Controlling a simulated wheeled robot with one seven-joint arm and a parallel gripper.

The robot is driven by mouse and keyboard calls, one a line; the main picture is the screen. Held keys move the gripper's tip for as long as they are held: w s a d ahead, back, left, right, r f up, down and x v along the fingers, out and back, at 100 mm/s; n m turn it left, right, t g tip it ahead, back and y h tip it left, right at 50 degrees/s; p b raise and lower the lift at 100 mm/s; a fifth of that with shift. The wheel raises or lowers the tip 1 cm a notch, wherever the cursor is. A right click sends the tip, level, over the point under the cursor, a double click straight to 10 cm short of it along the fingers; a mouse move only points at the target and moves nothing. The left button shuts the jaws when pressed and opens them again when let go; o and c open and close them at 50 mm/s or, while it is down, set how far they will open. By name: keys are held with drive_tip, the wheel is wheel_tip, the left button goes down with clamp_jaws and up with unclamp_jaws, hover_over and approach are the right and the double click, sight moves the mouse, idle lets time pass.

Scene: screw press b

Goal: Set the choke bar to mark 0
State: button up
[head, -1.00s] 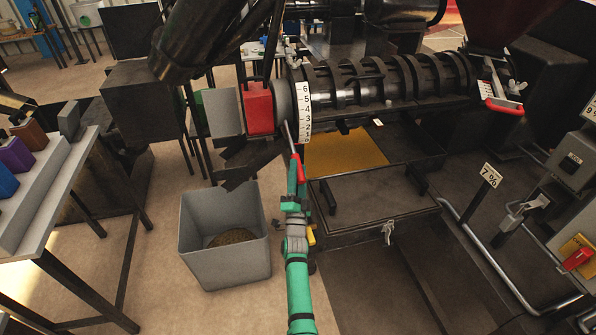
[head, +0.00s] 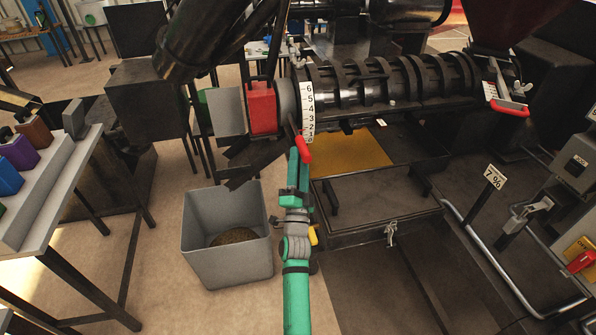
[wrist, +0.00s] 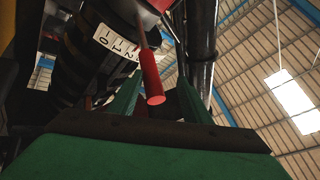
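The choke bar (head: 303,149) is a thin metal rod with a red grip, at the left end of the press barrel. It hangs down and slightly right beside the white scale (head: 309,112) marked 0 to 6. Its exact mark is hard to read; in the wrist view the rod crosses the scale (wrist: 115,42) just right of 2. My green gripper (head: 298,156) is at the red grip. In the wrist view the choke bar (wrist: 152,78) lies between the fingers of my gripper (wrist: 160,100), which stand apart with gaps showing beside the grip.
A red block (head: 262,107) sits left of the scale. A grey bin (head: 226,265) stands below on the left. The ribbed barrel (head: 400,78) runs right. A dark tray cabinet (head: 375,205) is right of my arm.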

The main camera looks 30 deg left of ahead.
drive_tip(key=s+d+r, duration=0.3)
drive_tip(key=s, duration=0.4)
drive_tip(key=shift+d+r, duration=0.2)
drive_tip(key=shift+d, duration=0.05)
